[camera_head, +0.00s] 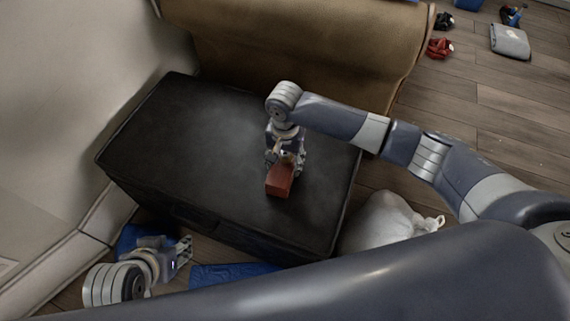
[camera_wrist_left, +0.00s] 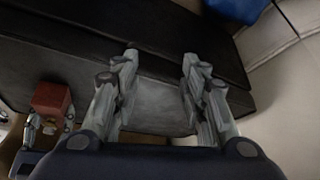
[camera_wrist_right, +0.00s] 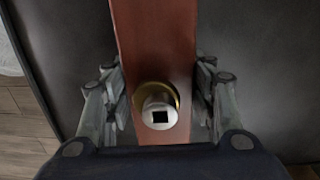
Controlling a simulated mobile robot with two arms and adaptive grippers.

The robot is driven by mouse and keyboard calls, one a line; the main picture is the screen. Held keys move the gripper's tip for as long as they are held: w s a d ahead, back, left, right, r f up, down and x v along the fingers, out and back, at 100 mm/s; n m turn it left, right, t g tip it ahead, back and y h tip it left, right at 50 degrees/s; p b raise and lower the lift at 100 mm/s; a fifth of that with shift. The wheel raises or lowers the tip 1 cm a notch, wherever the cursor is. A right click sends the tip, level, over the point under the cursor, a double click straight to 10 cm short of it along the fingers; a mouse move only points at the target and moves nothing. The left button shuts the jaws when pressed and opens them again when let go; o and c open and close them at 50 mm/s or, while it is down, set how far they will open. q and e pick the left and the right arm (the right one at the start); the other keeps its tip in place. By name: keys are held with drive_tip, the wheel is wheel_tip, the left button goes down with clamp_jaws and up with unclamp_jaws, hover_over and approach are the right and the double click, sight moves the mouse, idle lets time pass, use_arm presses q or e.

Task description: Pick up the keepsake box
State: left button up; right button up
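The keepsake box (camera_head: 280,180) is a small reddish-brown block over the black chest's top (camera_head: 190,140), near its right front. My right gripper (camera_head: 285,163) reaches it from above. In the right wrist view the box (camera_wrist_right: 155,45), with a round metal fitting on it, runs between the two fingers, which lie close against its sides. The box also shows in the left wrist view (camera_wrist_left: 50,98), beside the right gripper. I cannot tell whether it touches the chest. My left gripper (camera_head: 186,250) is open and empty, low in front of the chest; its spread fingers show in the left wrist view (camera_wrist_left: 160,75).
A tan sofa-like piece (camera_head: 300,45) stands behind the chest and a cream one (camera_head: 80,90) at left. A white bag (camera_head: 385,220) lies right of the chest, a blue item (camera_head: 235,273) in front. Red (camera_head: 438,47) and grey (camera_head: 510,41) items lie on the floor at upper right.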

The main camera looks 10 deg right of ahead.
drive_tip(key=c, duration=0.4)
drive_tip(key=shift+c, duration=0.2)
drive_tip(key=shift+r, duration=0.1)
